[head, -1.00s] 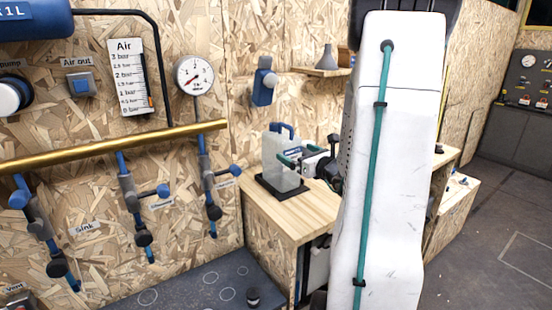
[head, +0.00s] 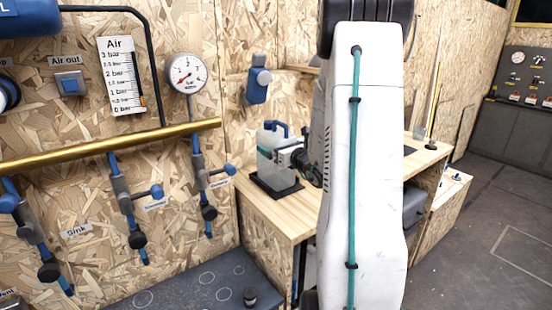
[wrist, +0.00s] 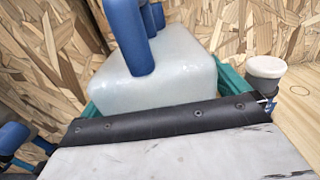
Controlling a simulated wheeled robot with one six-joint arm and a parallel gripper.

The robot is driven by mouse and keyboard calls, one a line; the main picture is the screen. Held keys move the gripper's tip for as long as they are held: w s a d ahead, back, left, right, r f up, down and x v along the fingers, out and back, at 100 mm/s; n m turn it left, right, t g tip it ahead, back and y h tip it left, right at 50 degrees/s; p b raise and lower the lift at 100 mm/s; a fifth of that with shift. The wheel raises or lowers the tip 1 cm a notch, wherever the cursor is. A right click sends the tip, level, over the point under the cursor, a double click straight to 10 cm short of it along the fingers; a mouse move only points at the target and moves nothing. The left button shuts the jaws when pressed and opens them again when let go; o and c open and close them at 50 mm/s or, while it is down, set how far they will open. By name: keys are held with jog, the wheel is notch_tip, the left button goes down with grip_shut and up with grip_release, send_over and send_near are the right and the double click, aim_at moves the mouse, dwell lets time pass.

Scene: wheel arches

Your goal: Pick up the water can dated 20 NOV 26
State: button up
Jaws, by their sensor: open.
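A translucent white water can (head: 272,166) with a blue handle stands upright on a black tray (head: 264,191) on the wooden bench. It also shows in the wrist view (wrist: 150,82), with its blue handle (wrist: 130,38) rising toward the camera. I cannot read any date on it. My gripper (head: 277,155) is at the can's right side. In the wrist view my gripper (wrist: 165,88) is open, with a green finger on each side of the can. I cannot tell whether the fingers touch it. My gripper body hides the can's near side.
A white-capped object (wrist: 265,75) stands close to the right finger in the wrist view. A wall with a brass pipe (head: 110,145), blue-handled valves and a gauge (head: 186,73) is left of the bench. The bench top (head: 280,217) is clear in front of the tray.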

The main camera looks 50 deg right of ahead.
jog(key=c, duration=1.1)
jog(key=shift+r, duration=0.1)
